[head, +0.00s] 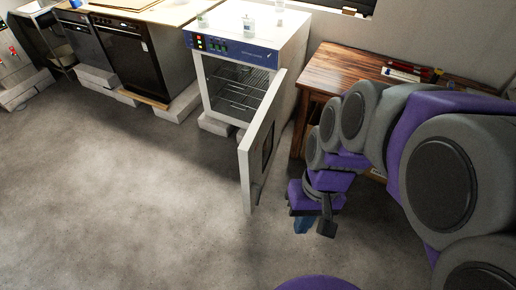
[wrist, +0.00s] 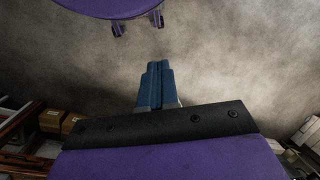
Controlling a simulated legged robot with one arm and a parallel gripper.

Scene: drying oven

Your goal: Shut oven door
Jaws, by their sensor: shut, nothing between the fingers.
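The drying oven (head: 248,54) is a white box with a blue control strip, standing against the wall in the head view. Its door (head: 262,145) is hinged on the right side and stands wide open toward the room, so the wire racks inside show. My gripper (head: 304,226) has blue fingers and hangs low to the right of the door, on its outer side, apart from it. In the wrist view the blue fingers (wrist: 158,82) are together with nothing between them. The door does not show in the wrist view.
A wooden table (head: 345,68) with tools on it stands right of the oven, behind my arm. A black-fronted appliance (head: 130,58) stands left of the oven. The concrete floor (head: 120,195) left of the door is clear. Cardboard boxes (wrist: 52,121) show in the wrist view.

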